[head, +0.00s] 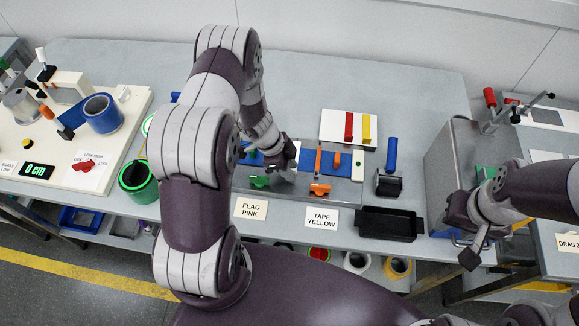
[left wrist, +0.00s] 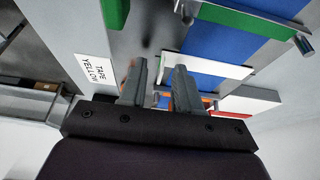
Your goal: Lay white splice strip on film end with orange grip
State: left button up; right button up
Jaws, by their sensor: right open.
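The splicing block (head: 345,197) carries blue film in two parts, one with a green grip (head: 260,182) and one with an orange grip (head: 320,189). In the left wrist view a white strip (left wrist: 215,66) lies across the blue film (left wrist: 218,46), between the green bar (left wrist: 240,20) and the orange part. My left gripper (head: 289,166) is over the block; in the wrist view its fingers (left wrist: 160,75) stand apart near the strip's end, with nothing visibly pinched. Its wrist partly hides the film. My right gripper (head: 466,242) is open, away at the right.
A white card (head: 336,120) with red and yellow strips lies behind the block. A blue cylinder (head: 391,155), a black dispenser (head: 388,184) and a black tray (head: 390,224) stand to the right. Labels lie along the front edge. A metal box (head: 455,150) is near my right arm.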

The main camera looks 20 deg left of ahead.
pick_arm(q)
jog(key=p+v, duration=0.1)
jog(key=v, duration=1.1)
jog(key=shift+s+a+r, duration=0.1)
